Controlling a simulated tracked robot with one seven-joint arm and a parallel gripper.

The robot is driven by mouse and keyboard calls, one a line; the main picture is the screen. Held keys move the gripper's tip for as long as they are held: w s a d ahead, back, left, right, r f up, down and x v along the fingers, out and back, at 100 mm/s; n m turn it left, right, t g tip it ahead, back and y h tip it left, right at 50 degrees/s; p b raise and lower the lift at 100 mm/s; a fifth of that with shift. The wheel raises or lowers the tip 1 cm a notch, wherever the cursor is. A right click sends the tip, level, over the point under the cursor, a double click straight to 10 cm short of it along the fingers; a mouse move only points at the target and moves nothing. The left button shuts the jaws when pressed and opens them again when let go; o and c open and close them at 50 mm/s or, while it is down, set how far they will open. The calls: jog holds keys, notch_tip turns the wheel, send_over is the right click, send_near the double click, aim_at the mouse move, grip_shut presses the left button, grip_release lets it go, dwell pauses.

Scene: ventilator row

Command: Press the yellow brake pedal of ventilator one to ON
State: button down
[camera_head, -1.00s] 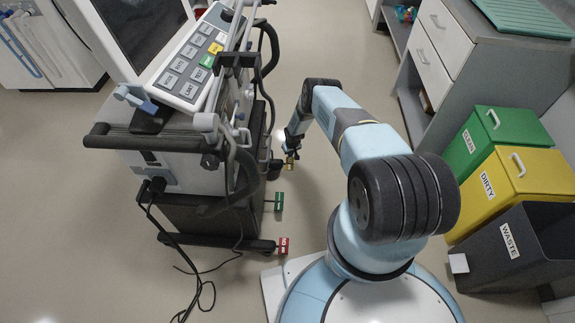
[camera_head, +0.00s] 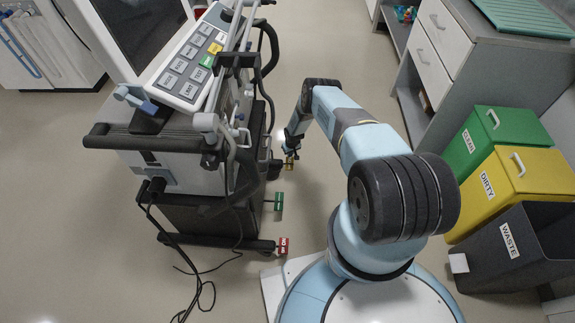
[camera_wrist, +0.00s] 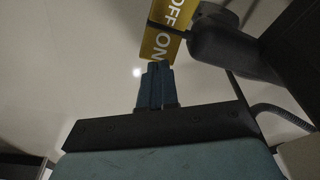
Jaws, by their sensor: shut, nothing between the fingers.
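The ventilator (camera_head: 185,180) stands left of my arm, with coloured pedals low along its right side. The yellow brake pedal (camera_head: 289,166) is the farthest of these pedals. My gripper (camera_head: 291,155) points down at it. In the wrist view the yellow pedal (camera_wrist: 172,25) carries the words OFF and ON. My shut, empty fingers (camera_wrist: 157,66) are at its ON end and overlap that end in the picture. I cannot tell whether they touch it. The tips are small in the head view.
A green pedal (camera_head: 279,202) and a red pedal (camera_head: 283,245) sit nearer along the same side. A dark caster (camera_wrist: 225,48) is right beside the yellow pedal. Green, yellow and dark bins (camera_head: 510,240) stand at the right. Black cables (camera_head: 200,290) lie on the floor.

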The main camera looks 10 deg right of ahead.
jog(key=shift+f, duration=1.25)
jog(key=shift+s+f, duration=0.15)
jog(key=shift+f, duration=0.15)
jog(key=shift+r, duration=3.6)
